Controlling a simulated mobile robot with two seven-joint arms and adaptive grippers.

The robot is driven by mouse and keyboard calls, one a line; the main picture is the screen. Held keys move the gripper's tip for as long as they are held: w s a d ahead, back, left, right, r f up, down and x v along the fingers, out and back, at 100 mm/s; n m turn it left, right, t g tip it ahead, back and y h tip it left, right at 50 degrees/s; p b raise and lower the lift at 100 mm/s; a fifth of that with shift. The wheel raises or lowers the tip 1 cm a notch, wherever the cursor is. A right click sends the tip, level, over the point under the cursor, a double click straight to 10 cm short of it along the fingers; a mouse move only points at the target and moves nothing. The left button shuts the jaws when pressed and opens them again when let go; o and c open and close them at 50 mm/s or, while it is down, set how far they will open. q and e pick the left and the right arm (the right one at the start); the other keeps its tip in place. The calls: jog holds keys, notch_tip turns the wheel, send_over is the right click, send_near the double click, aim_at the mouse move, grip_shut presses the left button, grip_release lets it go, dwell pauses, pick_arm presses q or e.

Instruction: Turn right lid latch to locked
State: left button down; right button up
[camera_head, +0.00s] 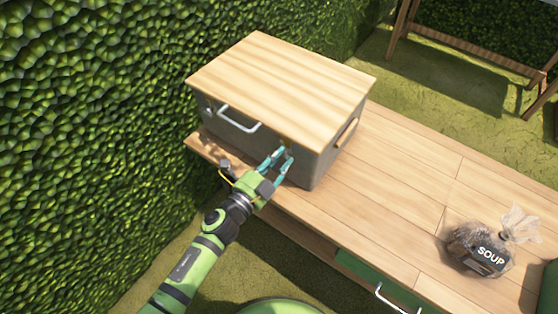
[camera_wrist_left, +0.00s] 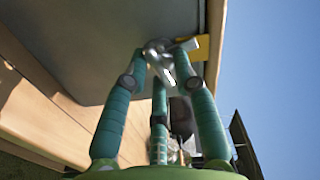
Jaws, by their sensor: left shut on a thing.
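A grey box (camera_head: 318,165) with a wooden lid (camera_head: 282,78) stands at the far left end of the wooden bench. My left gripper (camera_head: 280,155) is at the front face of the box, just under the lid edge, toward its right corner. In the left wrist view my left gripper (camera_wrist_left: 168,55) has its teal fingers closed around a small metal latch (camera_wrist_left: 160,46) below the lid. A yellow piece (camera_wrist_left: 199,48) shows beside the latch. The fingers hide part of the latch, so its exact turn is hard to tell. My right gripper is not in view.
A metal handle (camera_head: 238,120) is on the box front, left of my gripper. A clear bag labelled SOUP (camera_head: 482,250) sits on the bench (camera_head: 400,190) at the right. The bench between box and bag is clear. A hedge (camera_head: 90,120) rises close on the left.

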pick_arm(q)
jog(key=shift+w+r+m+b, duration=0.1)
jog(key=shift+r+m+b, duration=0.1)
jog(key=shift+m, duration=0.55)
jog(key=shift+r+m+b, duration=0.1)
jog(key=shift+m+b, duration=0.1)
jog(key=shift+m, duration=0.55)
jog(key=shift+d, duration=0.1)
jog(key=c, duration=1.1)
grip_release()
jog(key=shift+o, duration=0.2)
jog(key=shift+f, duration=0.1)
jog(key=shift+s+a+f, duration=0.1)
jog(key=shift+s+a, duration=0.2)
jog(key=shift+s, duration=0.05)
jog(key=v, duration=1.1)
jog(key=shift+s, duration=0.2)
